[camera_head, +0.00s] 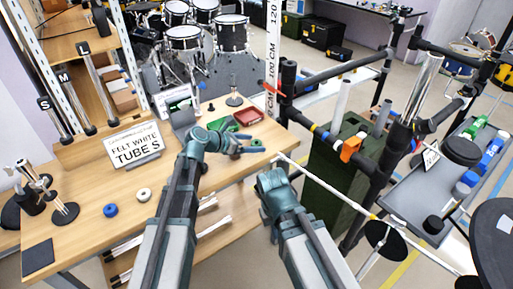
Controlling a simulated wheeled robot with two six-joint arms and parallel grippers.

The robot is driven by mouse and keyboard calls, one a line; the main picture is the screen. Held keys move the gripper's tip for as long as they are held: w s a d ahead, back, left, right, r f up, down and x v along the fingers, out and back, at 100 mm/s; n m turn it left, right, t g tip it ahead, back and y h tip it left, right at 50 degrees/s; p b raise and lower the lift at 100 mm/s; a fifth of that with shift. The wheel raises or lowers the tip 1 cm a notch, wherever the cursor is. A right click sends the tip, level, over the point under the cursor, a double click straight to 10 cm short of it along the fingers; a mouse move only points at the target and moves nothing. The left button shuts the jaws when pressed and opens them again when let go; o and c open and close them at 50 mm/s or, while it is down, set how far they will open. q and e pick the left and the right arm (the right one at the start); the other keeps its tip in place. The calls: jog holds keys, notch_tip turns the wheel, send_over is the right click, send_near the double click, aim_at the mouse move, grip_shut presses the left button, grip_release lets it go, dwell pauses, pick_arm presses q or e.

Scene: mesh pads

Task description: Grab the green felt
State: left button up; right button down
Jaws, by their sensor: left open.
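The green felt (256,142) is a small green ring lying near the right edge of the wooden table (180,172). My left gripper (243,144) reaches over the table from the left. Its fingers are open and point right, with the felt just by the fingertips. I cannot tell whether they touch it. My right gripper (268,212) is lower, past the table's right edge, and holds nothing that I can see. A blue felt (110,210) and a white felt (144,195) lie at the front left.
A red tray (249,118) sits behind the green felt. A sign (135,145) reading "FELT WHITE TUBE S" stands at the left. A small stand (234,99) is at the back. A black rack (350,150) and a white rod (330,188) are to the right.

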pick_arm(q)
jog(key=shift+c, duration=0.3)
grip_shut()
jog(key=shift+r, duration=0.1)
